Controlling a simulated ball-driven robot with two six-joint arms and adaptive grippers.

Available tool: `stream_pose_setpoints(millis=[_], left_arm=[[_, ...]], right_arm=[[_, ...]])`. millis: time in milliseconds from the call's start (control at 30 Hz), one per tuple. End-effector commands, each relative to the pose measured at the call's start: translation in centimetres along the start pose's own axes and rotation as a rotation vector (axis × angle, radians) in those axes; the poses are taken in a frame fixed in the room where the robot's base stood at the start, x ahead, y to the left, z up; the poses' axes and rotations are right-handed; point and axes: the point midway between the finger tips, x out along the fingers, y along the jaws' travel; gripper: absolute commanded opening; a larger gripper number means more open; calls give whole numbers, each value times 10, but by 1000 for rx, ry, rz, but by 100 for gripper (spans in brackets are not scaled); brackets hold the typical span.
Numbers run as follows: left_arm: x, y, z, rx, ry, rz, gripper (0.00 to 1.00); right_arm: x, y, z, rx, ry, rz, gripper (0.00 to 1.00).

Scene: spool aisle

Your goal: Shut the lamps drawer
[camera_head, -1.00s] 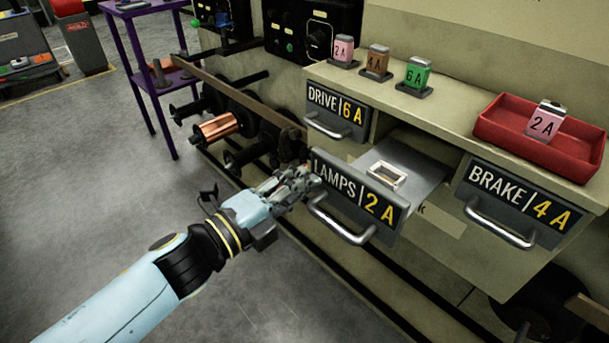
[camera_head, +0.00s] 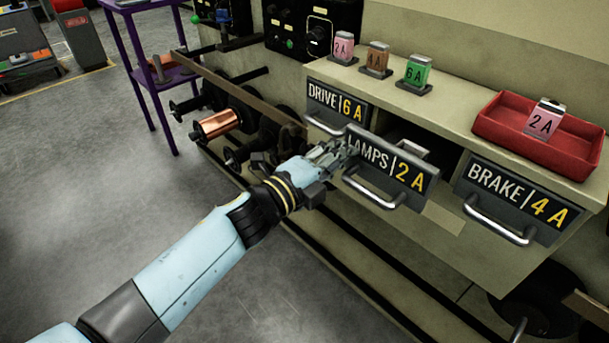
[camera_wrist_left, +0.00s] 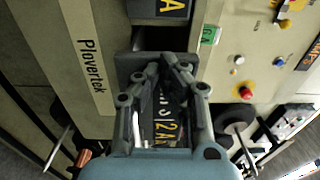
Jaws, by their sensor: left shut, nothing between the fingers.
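The lamps drawer (camera_head: 408,178), with a dark front marked LAMPS 2A and a metal bar handle (camera_head: 372,193), stands partly out of the cabinet. A small strip of its inside shows behind the front. My left gripper (camera_head: 345,150) is shut and empty, with its fingertips at the left part of the drawer front, seemingly touching it. In the left wrist view the shut fingers (camera_wrist_left: 172,62) lie before the drawer front (camera_wrist_left: 165,110) and cover part of its label. My right gripper is not in view.
The DRIVE 6A drawer (camera_head: 345,102) sits at the left and the BRAKE 4A drawer (camera_head: 518,198) at the right. A red tray (camera_head: 505,128) and several coloured fuse blocks stand on the cabinet top. Wire spools (camera_head: 220,124) are at the left; the floor in front is clear.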

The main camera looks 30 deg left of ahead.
Motion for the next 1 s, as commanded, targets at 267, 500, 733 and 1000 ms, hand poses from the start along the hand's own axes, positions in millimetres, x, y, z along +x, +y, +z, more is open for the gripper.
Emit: stream_pose_setpoints(millis=[267, 500, 733, 1000], left_arm=[[66, 2, 0, -2, 1, -2, 0], [91, 2, 0, -1, 0, 1, 0], [96, 0, 0, -1, -1, -1, 0], [96, -2, 1, 0, -1, -4, 0]], right_arm=[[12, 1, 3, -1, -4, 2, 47], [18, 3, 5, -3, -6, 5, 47], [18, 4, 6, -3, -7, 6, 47], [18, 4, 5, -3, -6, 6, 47]])
